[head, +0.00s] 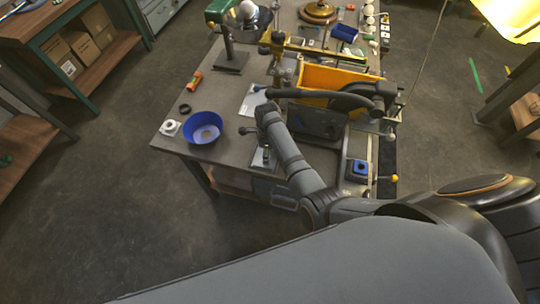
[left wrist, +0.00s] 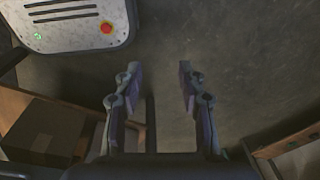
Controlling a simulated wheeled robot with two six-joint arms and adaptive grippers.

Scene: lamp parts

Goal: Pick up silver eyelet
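I cannot make out the silver eyelet with certainty in either view. A small pale ring-shaped piece (head: 169,127) lies at the table's left corner beside a blue bowl (head: 203,128), and its identity is unclear. In the left wrist view my left gripper (left wrist: 158,88) is open and empty, its two fingers apart over bare floor. In the head view a grey arm of mine reaches over the table's near edge. Its fingertips cannot be told apart from the clutter there.
A black ring (head: 185,108) and an orange cylinder (head: 194,80) lie near the bowl. A yellow bin (head: 340,80) and a lamp stand (head: 230,58) stand farther along the table (head: 222,87). The left wrist view shows a pale box (left wrist: 72,22) with a red button.

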